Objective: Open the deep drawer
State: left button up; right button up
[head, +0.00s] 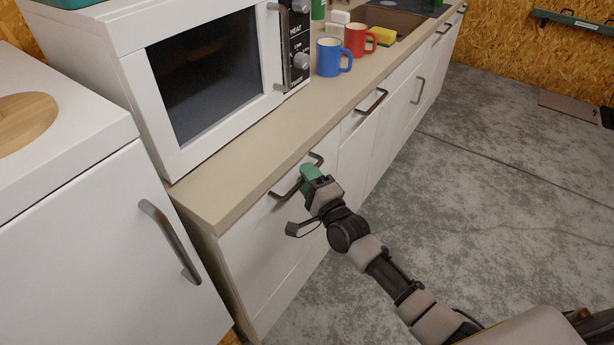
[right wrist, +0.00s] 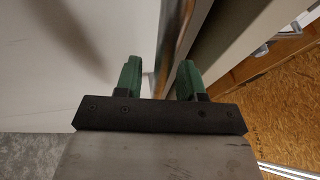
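The drawer front (head: 262,243) is a white panel under the left end of the counter, and it looks closed. Its dark metal bar handle (head: 285,190) sits near the top, just below the counter edge. My right gripper (head: 310,174) is at the right part of this handle. In the right wrist view the two green fingers of my right gripper (right wrist: 158,78) are apart. The metal handle bar (right wrist: 172,45) runs between them with gaps on both sides. My left gripper is not in view.
A white microwave (head: 128,90) stands on the counter (head: 232,180). Blue (head: 328,60) and red (head: 355,42) mugs stand farther along it. A white cabinet with a handle (head: 170,240) is at left. The concrete floor (head: 480,200) at right is clear.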

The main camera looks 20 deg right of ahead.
jog(key=shift+w, duration=0.1)
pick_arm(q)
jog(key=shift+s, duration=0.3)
pick_arm(e)
grip_shut()
